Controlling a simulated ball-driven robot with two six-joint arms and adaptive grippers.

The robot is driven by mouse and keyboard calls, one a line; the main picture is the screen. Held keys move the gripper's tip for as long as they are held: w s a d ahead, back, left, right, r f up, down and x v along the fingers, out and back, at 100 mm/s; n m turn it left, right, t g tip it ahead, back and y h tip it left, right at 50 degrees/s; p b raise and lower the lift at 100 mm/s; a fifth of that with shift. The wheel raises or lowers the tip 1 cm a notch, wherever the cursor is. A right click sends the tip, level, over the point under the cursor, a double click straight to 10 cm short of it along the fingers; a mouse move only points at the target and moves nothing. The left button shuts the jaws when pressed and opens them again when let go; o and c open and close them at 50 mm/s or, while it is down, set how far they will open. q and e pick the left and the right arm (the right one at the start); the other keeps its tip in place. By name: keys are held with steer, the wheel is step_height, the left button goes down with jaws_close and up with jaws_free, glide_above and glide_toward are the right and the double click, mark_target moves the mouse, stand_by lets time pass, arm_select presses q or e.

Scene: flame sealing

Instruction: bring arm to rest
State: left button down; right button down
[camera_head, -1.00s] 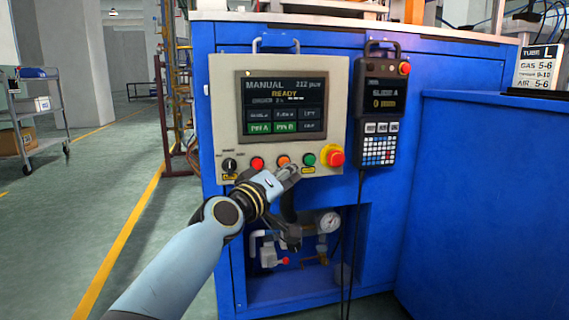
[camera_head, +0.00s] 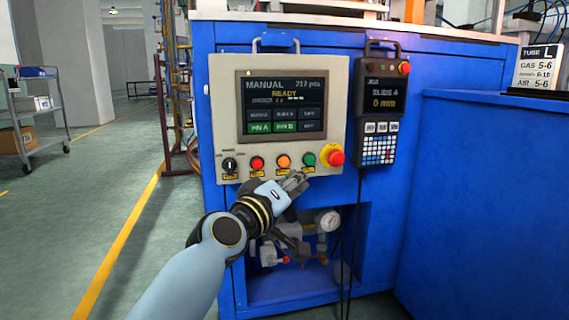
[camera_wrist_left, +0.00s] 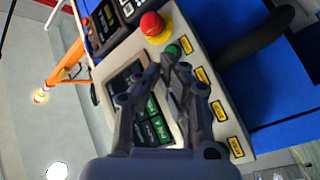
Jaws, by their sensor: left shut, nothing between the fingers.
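My left gripper (camera_head: 297,181) is shut and empty in the head view, in front of the lower edge of the control panel (camera_head: 225,105), below the green button (camera_head: 308,159). My left arm comes in from the lower left. In the left wrist view the shut fingers (camera_wrist_left: 173,58) point toward the panel, with the green button (camera_wrist_left: 173,50) partly showing at their tips. I cannot tell from this view how far the tips stand from the panel. My right gripper is not in view.
The panel carries a screen (camera_head: 284,103), a red emergency button (camera_head: 333,155), orange (camera_head: 283,161) and red (camera_head: 257,163) buttons and a black knob (camera_head: 230,165). A pendant (camera_head: 380,104) hangs to the right. A recess with a gauge (camera_head: 329,221) lies below. Open floor is at left.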

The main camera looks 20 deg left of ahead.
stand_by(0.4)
